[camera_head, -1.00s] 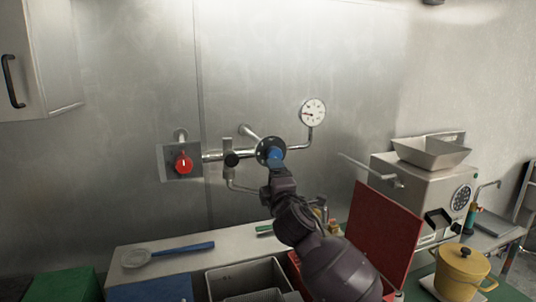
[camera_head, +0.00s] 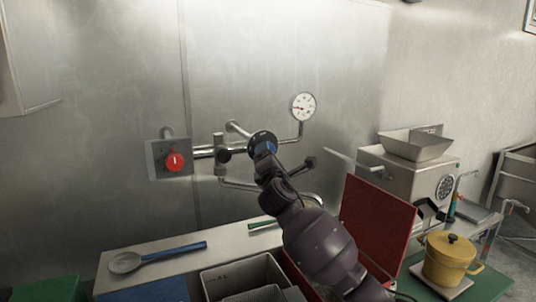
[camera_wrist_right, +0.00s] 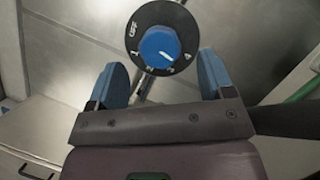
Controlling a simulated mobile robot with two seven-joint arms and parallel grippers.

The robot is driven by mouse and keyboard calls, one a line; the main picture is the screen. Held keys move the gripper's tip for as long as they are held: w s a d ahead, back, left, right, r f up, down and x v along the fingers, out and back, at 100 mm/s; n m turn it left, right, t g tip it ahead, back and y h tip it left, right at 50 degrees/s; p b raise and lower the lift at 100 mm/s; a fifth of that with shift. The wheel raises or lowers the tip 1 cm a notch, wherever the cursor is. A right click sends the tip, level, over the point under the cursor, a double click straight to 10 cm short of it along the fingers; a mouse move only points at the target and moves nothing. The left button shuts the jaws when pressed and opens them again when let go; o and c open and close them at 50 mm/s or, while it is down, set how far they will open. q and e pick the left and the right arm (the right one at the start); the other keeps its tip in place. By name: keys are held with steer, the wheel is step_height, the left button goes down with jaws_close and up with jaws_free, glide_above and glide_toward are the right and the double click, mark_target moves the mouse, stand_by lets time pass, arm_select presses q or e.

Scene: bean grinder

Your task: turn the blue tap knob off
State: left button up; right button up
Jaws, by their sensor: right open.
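The blue tap knob (camera_wrist_right: 159,46) sits on a round black dial (camera_wrist_right: 137,22) marked OFF and 1 to 4. In the head view the dial (camera_head: 257,136) is on the wall pipework, with the knob partly hidden by my right gripper (camera_head: 264,156). In the wrist view my right gripper (camera_wrist_right: 163,80) is open. Its blue fingers are spread left and right, just below the knob in the picture, with nothing between them. My left gripper is out of view.
A red knob (camera_head: 174,161) is on the wall at left, and a gauge (camera_head: 303,106) is at upper right. Below are a blue-handled ladle (camera_head: 170,252), a grey bin (camera_head: 237,273), a red panel (camera_head: 378,222) and a yellow pot (camera_head: 450,262).

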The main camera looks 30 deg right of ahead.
steer(key=shift+b+x, duration=0.9)
steer(key=shift+x, duration=1.75)
steer(key=shift+a, duration=0.1)
steer(key=c, duration=0.9)
